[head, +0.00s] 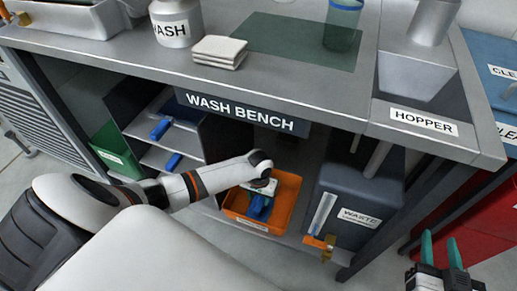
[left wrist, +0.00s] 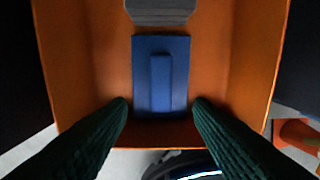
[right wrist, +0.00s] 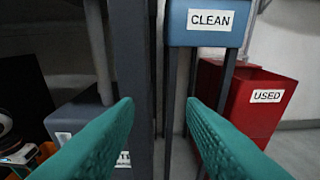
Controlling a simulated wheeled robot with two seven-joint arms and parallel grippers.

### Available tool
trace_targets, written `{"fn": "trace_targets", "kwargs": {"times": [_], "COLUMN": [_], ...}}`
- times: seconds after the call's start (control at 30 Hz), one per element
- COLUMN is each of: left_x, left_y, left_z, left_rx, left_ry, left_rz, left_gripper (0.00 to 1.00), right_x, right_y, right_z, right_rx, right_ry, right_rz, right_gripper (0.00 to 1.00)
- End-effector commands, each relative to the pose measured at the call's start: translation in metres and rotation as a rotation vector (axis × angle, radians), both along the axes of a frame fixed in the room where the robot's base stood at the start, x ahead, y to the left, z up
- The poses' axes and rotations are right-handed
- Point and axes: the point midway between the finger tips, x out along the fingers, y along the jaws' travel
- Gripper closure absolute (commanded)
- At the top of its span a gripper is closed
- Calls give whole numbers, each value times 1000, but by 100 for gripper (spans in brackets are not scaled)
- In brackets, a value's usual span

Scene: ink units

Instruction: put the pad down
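A blue pad with a raised bar along its middle lies in the orange bin (head: 287,199) under the bench; the left wrist view shows the pad (left wrist: 160,98) lying flat on the bin floor. My left gripper (left wrist: 160,108) is over the bin, its dark green fingers apart on either side of the pad's near end, with nothing between the tips. In the head view my left wrist partly covers the pad (head: 260,207). My right gripper (head: 440,248) is open and empty at the lower right; its spread fingers also show in the right wrist view (right wrist: 160,105).
A grey block (left wrist: 160,10) lies in the bin beyond the pad. Blue pieces (head: 160,129) sit on shelves left of the bin. The waste tank (head: 345,205) stands at its right, the wash bench top (head: 290,85) overhangs it, and the red used bin (right wrist: 262,105) is farther right.

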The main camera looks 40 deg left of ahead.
Motion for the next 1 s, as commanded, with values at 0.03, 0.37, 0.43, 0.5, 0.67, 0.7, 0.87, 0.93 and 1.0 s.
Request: {"fn": "trace_targets", "kwargs": {"times": [0.03, 0.37, 0.43, 0.5, 0.67, 0.7, 0.87, 0.93, 1.0], "left_x": [0, 0, 0, 1, 0, 0, 0, 0, 0], "left_y": [0, 0, 0, 0, 0, 0, 0, 0, 0], "left_z": [0, 19, 27, 35, 55, 60, 81, 90, 98], "left_rx": [0, -1, -1, -1, -1, 0, -1, -1, -1], "left_ry": [0, -1, -1, -2, -1, -1, -1, -1, -1], "left_rz": [0, 0, 0, 0, -1, -1, 0, 0, 0], "left_gripper": [53, 53, 53, 53, 53, 53, 53, 53, 53], "right_x": [0, -2, -8, -15, -38, -44, -75, -90, -104], "right_y": [0, -1, -5, -9, -20, -22, -34, -39, -44], "right_z": [0, -5, -18, -30, -57, -63, -84, -91, -96], "right_rx": [0, -12, -35, -55, -103, -115, -160, -178, -195], "right_ry": [0, 54, 142, 226, 435, 485, 692, 779, 858], "right_rz": [0, 0, -7, -12, -28, -32, -46, -53, -59], "right_gripper": [64, 64, 64, 64, 64, 64, 64, 64, 64]}}
